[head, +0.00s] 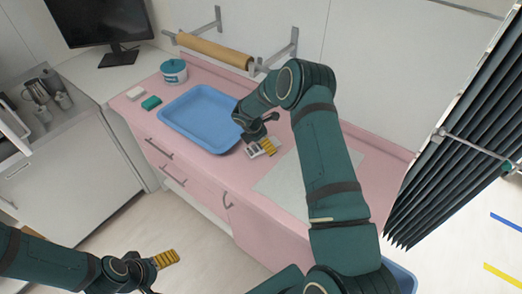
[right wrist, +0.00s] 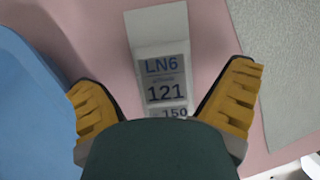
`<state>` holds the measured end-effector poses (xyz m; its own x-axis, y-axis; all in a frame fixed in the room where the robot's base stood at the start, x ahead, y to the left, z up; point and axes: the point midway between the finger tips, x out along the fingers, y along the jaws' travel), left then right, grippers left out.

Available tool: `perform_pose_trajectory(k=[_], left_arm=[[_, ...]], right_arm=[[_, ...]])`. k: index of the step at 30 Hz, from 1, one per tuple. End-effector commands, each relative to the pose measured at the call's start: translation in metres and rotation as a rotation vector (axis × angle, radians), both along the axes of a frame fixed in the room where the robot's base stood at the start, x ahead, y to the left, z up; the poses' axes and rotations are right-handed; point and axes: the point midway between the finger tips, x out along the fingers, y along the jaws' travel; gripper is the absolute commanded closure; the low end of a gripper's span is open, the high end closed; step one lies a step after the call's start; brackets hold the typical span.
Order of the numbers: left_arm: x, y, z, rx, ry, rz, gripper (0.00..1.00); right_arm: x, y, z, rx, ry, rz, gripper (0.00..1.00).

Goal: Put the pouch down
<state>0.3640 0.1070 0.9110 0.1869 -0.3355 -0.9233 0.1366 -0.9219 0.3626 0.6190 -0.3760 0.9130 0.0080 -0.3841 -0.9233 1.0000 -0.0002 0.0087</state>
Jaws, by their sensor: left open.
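The pouch (right wrist: 162,75) is a pale, narrow packet with a printed label reading LN6, 121 and 150. In the right wrist view it lies on the pink counter between the spread yellow fingertips of my right gripper (right wrist: 165,100), with clear gaps on both sides. Its lower end is hidden by the gripper body. In the head view the pouch (head: 253,150) shows small beside my right gripper (head: 264,146), between the blue tray and the pale mat. My left gripper (head: 166,259) is open and empty, low over the floor in front of the counter.
The blue tray (head: 171,136) is just left of the pouch. The pale grey mat (head: 279,183) lies to the right. A green box (head: 151,103), a white block (head: 135,94) and a lidded tub (head: 174,71) stand farther left. A paper roll (head: 214,50) is mounted behind.

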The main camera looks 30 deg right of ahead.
Motion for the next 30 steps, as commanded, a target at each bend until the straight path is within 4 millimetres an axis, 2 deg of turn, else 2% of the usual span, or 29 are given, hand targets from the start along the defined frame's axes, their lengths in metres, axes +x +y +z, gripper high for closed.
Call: perform_pose_trajectory(k=[1,2,8,9,14,15,25,30], left_arm=[[0.0,0.0,-0.005,0.0,0.0,0.0,0.14],[-0.001,0.0,-0.005,0.0,0.0,0.001,0.14],[0.0,0.0,-0.003,0.0,-0.001,0.001,0.14],[0.0,0.0,-0.003,0.0,-0.001,0.001,0.14],[0.0,0.0,-0.003,0.0,-0.001,0.001,0.14],[0.0,0.0,-0.003,0.0,-0.001,0.001,0.14],[0.0,0.0,-0.004,0.0,-0.001,0.001,0.14],[0.0,0.0,-0.005,0.001,0.0,0.001,0.14]], right_arm=[[-0.004,-0.003,-0.012,0.001,0.011,-0.001,0.01],[-0.004,-0.003,-0.014,0.001,0.012,-0.001,0.01],[-0.003,-0.004,-0.012,0.001,0.01,0.0,0.01],[-0.003,-0.004,-0.012,0.001,0.01,0.0,0.08],[-0.003,-0.003,-0.012,0.001,0.009,0.0,0.64],[-0.003,-0.003,-0.012,0.001,0.009,0.0,0.68],[-0.003,-0.003,-0.008,0.001,0.008,0.0,0.68],[-0.002,-0.003,0.015,0.0,0.004,0.001,0.68]])
